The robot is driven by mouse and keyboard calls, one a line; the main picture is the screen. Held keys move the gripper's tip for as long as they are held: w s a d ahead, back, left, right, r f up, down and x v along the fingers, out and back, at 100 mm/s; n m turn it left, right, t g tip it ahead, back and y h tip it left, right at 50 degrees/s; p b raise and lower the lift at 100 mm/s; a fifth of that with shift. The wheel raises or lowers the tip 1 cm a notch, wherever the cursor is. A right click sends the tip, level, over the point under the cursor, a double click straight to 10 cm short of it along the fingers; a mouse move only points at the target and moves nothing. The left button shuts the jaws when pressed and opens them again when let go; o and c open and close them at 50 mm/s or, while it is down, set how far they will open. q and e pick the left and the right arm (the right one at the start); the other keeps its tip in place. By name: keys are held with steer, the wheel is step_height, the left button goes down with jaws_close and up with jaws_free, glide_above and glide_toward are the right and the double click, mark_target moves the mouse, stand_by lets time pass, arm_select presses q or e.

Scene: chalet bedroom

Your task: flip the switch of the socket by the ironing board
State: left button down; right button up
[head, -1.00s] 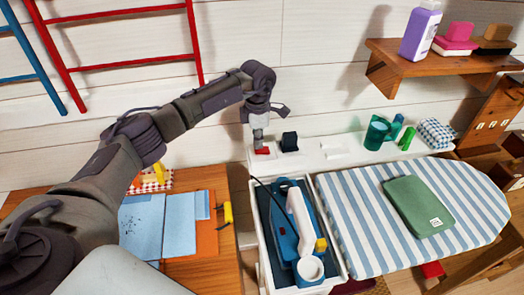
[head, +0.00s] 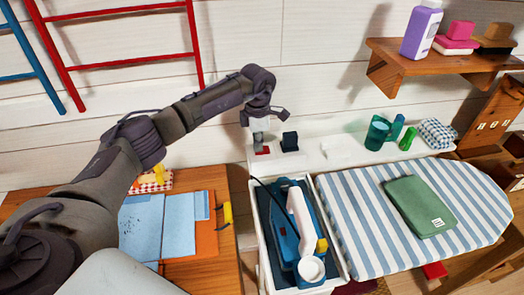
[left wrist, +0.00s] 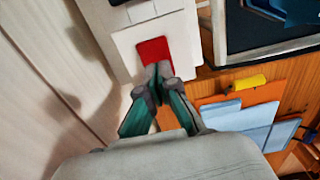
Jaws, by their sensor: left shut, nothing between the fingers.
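The socket is a white plate (left wrist: 128,42) on the white ledge, with a red switch (left wrist: 153,52); the switch also shows in the head view (head: 263,151). A black plug (head: 289,141) stands just right of the switch. My left gripper (head: 259,143) points down at the switch from above. In the left wrist view its fingertips (left wrist: 158,70) are together and empty, at the near edge of the red switch and covering part of it. I cannot tell whether they touch it. The ironing board (head: 345,215) is striped blue and white. My right gripper is out of view.
A blue and white iron (head: 300,220) lies in a white-edged tray (head: 262,235), with a cord near the plug. Green cups (head: 377,134) and a checked cloth (head: 437,133) are on the ledge to the right. A wooden shelf (head: 430,66) hangs above.

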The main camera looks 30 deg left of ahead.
arm_select(q)
steer(key=shift+s, duration=0.1)
steer(key=shift+r+p, duration=0.7)
steer(key=shift+r, duration=0.15)
steer(key=shift+r+p, duration=1.4)
steer(key=shift+r, duration=1.1)
